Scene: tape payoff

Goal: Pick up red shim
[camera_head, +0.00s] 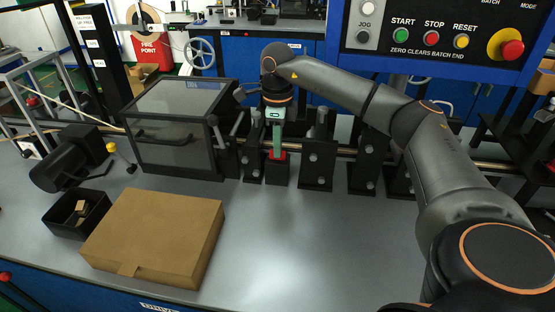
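A small red shim (278,155) sits at the top of a dark block in the row of black brackets behind the middle of the bench. My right gripper (277,148) points straight down right above it, with pale green finger parts reaching to the red piece. The fingertips appear to meet or overlap the shim, but the view is too small to tell whether they are closed on it. My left gripper is out of view.
A closed cardboard box (155,235) and a black bin (76,214) with small brown pieces stand at the left front. A dark clear-sided cover (180,125) stands left of my gripper. Black brackets (318,160) stand close on the right. The bench front (310,240) is clear.

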